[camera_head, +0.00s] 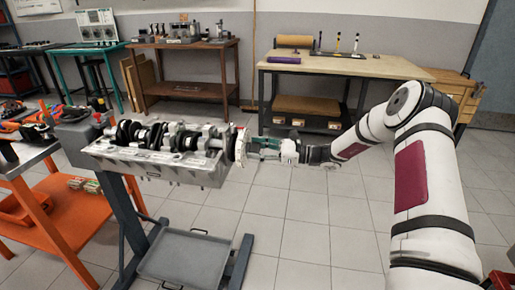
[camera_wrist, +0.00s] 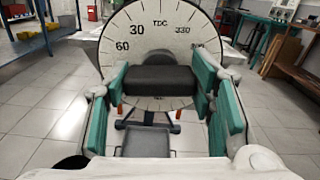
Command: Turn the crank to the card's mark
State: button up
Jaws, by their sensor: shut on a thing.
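A crankshaft (camera_head: 165,137) with dark and light parts lies along the top of a grey engine block (camera_head: 150,165). A round white dial (camera_wrist: 165,38) stands at its right end, seen edge-on in the head view. In the wrist view the dial reads TDC at the top, 30 and 60 to the left and 330 to the right. My gripper (camera_head: 268,147) is at the dial. Its green pads are shut on a dark bar (camera_wrist: 160,80) across the dial's face. The bar hides the dial's middle. I cannot make out a card.
The block sits on a dark stand with a grey tray (camera_head: 188,258) low beneath it. An orange cart (camera_head: 70,222) with tools stands at the left. A workbench (camera_head: 345,65) stands behind my arm. The floor right of the stand is clear.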

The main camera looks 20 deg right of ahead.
jog(key=shift+m, duration=0.6)
jog(key=o, duration=1.2)
jog(key=shift+c, duration=0.2)
jog(key=v, duration=1.2)
